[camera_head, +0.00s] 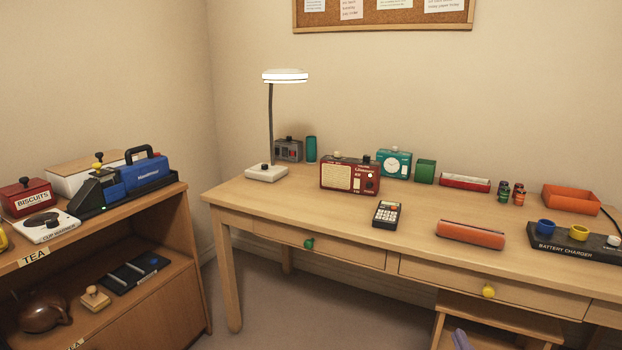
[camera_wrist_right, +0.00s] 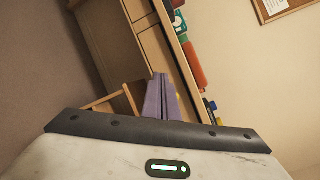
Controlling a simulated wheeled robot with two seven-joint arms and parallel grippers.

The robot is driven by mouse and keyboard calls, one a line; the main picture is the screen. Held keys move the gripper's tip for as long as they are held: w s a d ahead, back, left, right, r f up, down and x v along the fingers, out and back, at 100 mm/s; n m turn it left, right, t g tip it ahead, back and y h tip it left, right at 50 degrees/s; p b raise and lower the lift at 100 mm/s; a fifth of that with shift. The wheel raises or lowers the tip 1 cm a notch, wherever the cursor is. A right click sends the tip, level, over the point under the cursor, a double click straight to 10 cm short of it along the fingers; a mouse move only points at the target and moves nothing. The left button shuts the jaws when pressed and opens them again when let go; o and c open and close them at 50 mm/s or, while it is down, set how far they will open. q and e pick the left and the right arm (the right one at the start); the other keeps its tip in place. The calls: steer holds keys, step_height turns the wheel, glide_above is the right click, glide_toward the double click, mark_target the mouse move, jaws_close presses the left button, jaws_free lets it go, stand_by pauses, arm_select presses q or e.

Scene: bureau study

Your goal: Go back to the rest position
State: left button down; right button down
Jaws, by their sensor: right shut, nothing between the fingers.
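My right gripper (camera_head: 461,340) shows only as purple fingertips at the bottom edge of the head view, low in front of the desk (camera_head: 420,218) and by a wooden stool or shelf (camera_head: 500,318). In the right wrist view its purple fingers (camera_wrist_right: 162,98) are together, with nothing seen between them. The desk (camera_wrist_right: 155,55) appears tilted beyond them. My left gripper is in neither view.
On the desk stand a lamp (camera_head: 267,173), a red radio (camera_head: 340,176), a calculator (camera_head: 387,214), an orange-red case (camera_head: 470,234) and a battery charger (camera_head: 575,245). A loaded shelf unit (camera_head: 170,205) stands at left. Floor (camera_head: 310,310) is clear between them.

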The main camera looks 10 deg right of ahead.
steer(key=s+a+f+n+g+y+p, duration=0.3)
steer(key=s+a+f+n+g, duration=0.1)
steer(key=s+a+n, duration=0.6)
steer(key=s+a+f+n+g+y+p, duration=0.3)
steer(key=s+a+n, duration=0.8)
steer(key=s+n, duration=0.5)
steer(key=f+n+g, duration=0.1)
steer(key=n, duration=0.2)
steer(key=shift+a+f+p, duration=0.25)
steer(key=shift+f+p, duration=0.05)
steer(key=shift+f, duration=0.05)
